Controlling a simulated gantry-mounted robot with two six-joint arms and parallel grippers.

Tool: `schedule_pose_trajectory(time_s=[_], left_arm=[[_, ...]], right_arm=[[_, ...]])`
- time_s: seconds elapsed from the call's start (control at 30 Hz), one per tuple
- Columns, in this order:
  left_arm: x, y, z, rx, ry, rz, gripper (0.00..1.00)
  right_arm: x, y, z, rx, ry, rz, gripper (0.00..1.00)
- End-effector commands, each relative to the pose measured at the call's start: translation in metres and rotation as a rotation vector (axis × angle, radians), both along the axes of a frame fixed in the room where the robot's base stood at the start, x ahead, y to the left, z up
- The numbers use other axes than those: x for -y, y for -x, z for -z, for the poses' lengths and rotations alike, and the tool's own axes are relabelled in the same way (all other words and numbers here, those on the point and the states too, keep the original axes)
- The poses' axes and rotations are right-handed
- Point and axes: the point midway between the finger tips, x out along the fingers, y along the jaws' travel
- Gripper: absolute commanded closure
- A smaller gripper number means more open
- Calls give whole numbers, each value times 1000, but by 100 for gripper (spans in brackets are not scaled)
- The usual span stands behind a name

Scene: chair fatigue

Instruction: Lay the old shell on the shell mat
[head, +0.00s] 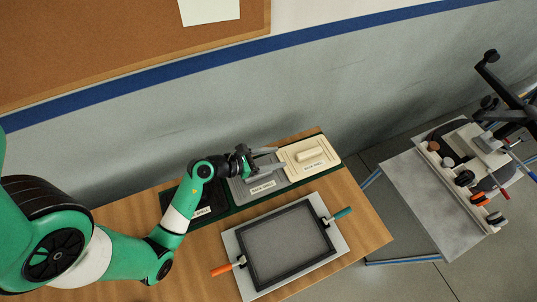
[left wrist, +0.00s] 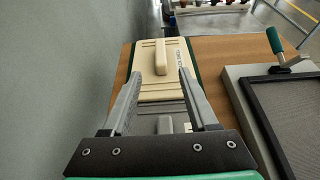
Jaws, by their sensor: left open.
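A long dark green mat (head: 235,212) on the wooden table bears three labelled blocks in a row. The black one (head: 204,209) is at the left, partly hidden by my arm. The grey one (head: 240,191) is in the middle, and the cream one (head: 296,168) with a raised handle is at the right. The small labels are too blurred to tell which is the old shell. My left gripper (head: 281,158) is open and empty, over the grey block. In the left wrist view its fingers (left wrist: 160,76) are apart, with the cream block (left wrist: 153,82) ahead. My right gripper is not in view.
A black-framed grey panel (head: 285,245) lies on a pale board in front of the mat, with orange (head: 222,269) and green (head: 343,213) clamp handles. A metal side table (head: 425,205) at the right holds a chair part. The wall runs close behind the mat.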

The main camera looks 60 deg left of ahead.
Motion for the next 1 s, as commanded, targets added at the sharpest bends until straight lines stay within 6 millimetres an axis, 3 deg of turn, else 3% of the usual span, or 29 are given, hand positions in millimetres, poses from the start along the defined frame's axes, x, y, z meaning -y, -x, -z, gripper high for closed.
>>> schedule_pose_trajectory(time_s=[0.2, 0.57, 0.67, 0.77, 0.87, 0.9, 0.97, 1.0], left_arm=[[-1, 21, -8, -1, 1, -1, 41], [-1, 21, -9, 1, 0, 0, 41], [-1, 12, -25, 53, 11, -2, 41], [-2, -13, -78, 226, 60, -7, 41], [4, -39, -175, 521, 202, 7, 41], [8, -44, -223, 660, 294, 25, 41], [14, -43, -295, 867, 478, 70, 41], [17, -35, -343, 1001, 634, 114, 41]], right_arm=[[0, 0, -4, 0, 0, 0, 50], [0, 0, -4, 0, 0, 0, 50], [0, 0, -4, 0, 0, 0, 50], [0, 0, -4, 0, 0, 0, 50], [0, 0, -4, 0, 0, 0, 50], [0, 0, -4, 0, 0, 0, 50], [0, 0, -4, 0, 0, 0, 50], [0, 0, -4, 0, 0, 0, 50]])
